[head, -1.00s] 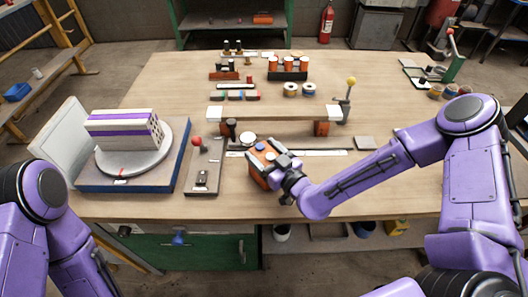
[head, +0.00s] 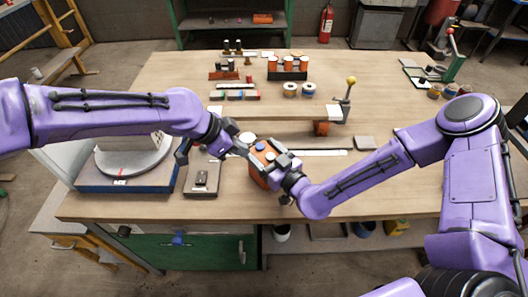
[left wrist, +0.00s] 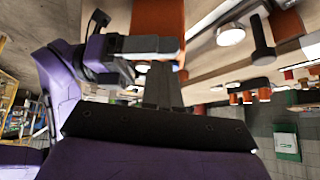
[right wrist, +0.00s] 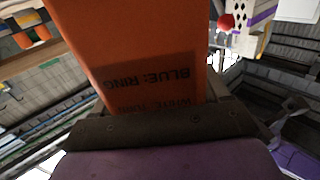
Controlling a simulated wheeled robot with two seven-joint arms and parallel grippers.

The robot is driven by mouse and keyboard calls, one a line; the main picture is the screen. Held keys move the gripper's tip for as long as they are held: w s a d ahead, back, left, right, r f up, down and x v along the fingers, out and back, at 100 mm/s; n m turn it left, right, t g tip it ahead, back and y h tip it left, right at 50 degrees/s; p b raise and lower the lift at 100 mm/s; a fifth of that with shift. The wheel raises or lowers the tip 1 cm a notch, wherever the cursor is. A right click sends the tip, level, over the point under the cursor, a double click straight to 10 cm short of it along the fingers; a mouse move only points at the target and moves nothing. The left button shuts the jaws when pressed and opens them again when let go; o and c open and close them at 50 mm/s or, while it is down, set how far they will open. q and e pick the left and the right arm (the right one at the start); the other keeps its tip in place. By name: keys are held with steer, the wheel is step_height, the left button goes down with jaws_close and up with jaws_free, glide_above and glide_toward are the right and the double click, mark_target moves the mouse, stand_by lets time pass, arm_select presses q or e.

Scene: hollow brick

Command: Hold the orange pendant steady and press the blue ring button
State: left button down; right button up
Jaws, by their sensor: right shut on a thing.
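The orange pendant (head: 257,180) stands at the table's front middle, with a blue button (head: 260,147) and a pale button on its top face. My right gripper (head: 279,166) is shut on it from the right. The right wrist view shows the pendant's orange face (right wrist: 135,50) between the fingers, with the printed words "BLUE: RING". My left gripper (head: 245,152) is just left of the pendant's top, near the blue button. Its fingers (left wrist: 160,82) look closed together and empty. Whether they touch the pendant cannot be told. The pendant (left wrist: 155,20) also shows in the left wrist view.
A control box (head: 202,178) and a turntable (head: 130,158) stand left, the latter partly hidden by my left arm. A raised plank (head: 285,113) is behind.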

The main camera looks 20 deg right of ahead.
mark_target(257, 148)
arm_select(q)
steer(key=w+d+r+m+t+h, duration=0.2)
steer(key=w+d+r+m, duration=0.1)
steer(key=d+r+m, duration=0.4)
steer(key=shift+n, duration=0.5)
steer(key=f, duration=0.2)
steer(key=a+f, duration=0.1)
steer(key=f, duration=0.5)
steer(key=shift+s+a, duration=0.15)
steer(key=shift+a, duration=0.25)
steer(key=shift+f, duration=0.1)
stand_by(0.6)
steer(key=shift+f, duration=0.3)
steer(key=shift+r, duration=0.45)
